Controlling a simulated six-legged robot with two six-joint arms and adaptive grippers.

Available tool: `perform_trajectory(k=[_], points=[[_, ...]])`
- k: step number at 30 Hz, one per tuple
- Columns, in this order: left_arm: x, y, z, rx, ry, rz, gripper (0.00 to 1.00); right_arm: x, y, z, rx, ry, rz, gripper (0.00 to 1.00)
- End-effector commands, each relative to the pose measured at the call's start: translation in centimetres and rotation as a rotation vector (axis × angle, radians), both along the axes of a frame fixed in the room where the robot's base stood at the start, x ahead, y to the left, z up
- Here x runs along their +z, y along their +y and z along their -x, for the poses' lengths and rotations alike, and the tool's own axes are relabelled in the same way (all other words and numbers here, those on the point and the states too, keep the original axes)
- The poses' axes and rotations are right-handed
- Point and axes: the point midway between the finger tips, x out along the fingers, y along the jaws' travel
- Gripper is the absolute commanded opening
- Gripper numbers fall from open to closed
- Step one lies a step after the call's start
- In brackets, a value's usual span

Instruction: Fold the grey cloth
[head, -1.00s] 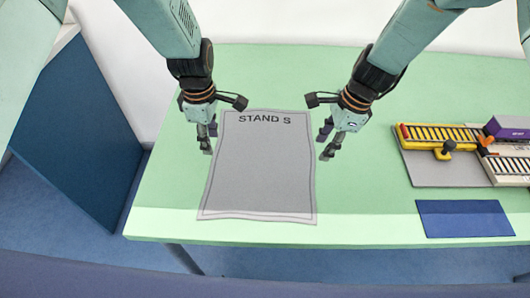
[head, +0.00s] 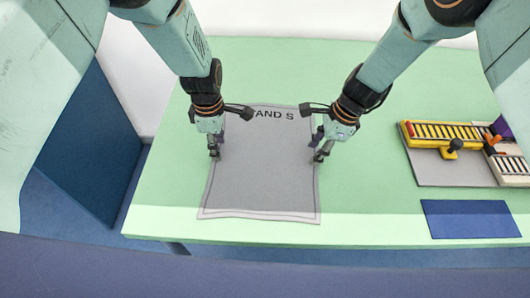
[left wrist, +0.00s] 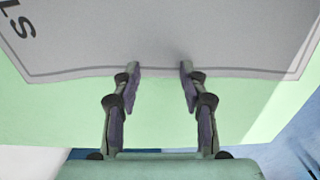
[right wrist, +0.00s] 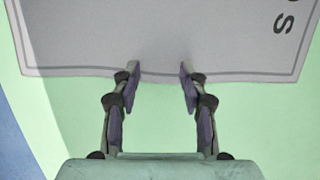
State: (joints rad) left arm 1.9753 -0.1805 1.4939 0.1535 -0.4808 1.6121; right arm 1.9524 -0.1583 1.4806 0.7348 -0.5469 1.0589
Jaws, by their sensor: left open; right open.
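The grey cloth (head: 262,180) lies flat and spread on the green table, with dark lettering near its far edge, partly covered by my left gripper's arm. My left gripper (head: 215,152) is open at the cloth's left edge. In the left wrist view the cloth's edge (left wrist: 160,50) passes between and just beyond the open fingertips (left wrist: 160,70). My right gripper (head: 318,155) is open at the cloth's right edge. In the right wrist view the cloth's border (right wrist: 160,50) likewise lies at the open fingertips (right wrist: 160,70). Neither gripper holds the cloth.
To the right, a grey board (head: 455,172) carries yellow and white crane models. A blue mat (head: 466,219) lies near the table's front right. The green table (head: 365,195) is clear between cloth and board. A blue panel (head: 90,150) stands left of the table.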

Motion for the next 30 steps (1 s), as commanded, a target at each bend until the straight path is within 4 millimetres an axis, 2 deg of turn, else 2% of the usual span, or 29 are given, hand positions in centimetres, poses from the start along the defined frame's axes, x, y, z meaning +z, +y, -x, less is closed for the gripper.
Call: perform_trajectory(k=[15, 30], points=[[-0.50, -0.01, -0.25, -0.001, -0.001, 0.000, 0.43, -0.52, -0.03, -0.21, 0.000, 0.000, 0.000, 0.43], [-0.44, -0.01, -0.23, -0.001, 0.000, 0.000, 0.22, -0.47, -0.03, -0.18, 0.000, 0.001, 0.000, 0.22]])
